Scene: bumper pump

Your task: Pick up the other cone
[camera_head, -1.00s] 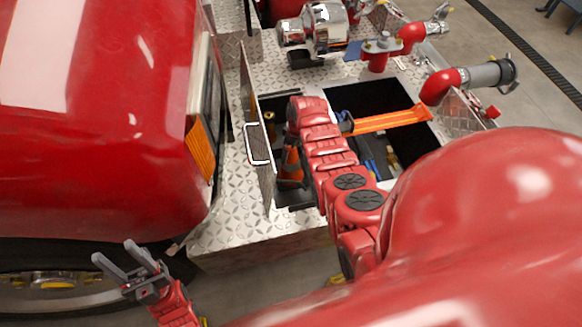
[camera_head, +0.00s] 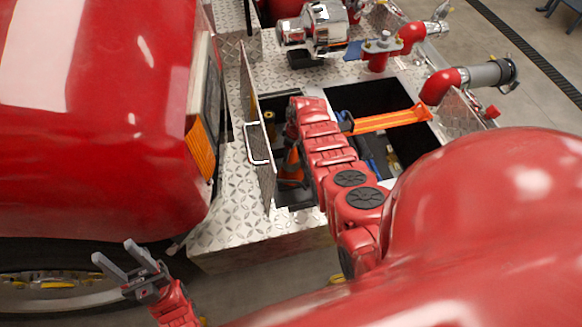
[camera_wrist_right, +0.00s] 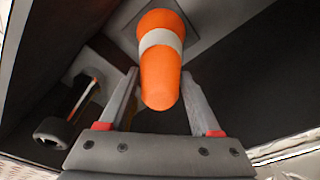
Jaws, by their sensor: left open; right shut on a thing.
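An orange traffic cone with a white band (camera_wrist_right: 161,50) is between the fingers of my right gripper (camera_wrist_right: 160,92) in the right wrist view. The gripper is shut on it, and its dark square base shows behind. In the head view part of the cone (camera_head: 292,166) shows in the left compartment, beside my right arm. My right arm reaches into that compartment and hides much of it; the right fingers are hidden there. My left gripper (camera_head: 126,262) is open and empty at the lower left, in front of the truck bumper.
An upright lid with a handle (camera_head: 257,143) stands at the compartment's left. An orange strap (camera_head: 388,120) crosses the dark right compartment, where blue items lie. Red pipe fittings (camera_head: 441,86) and a chrome device (camera_head: 322,28) sit behind. The red truck body (camera_head: 100,110) fills the left.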

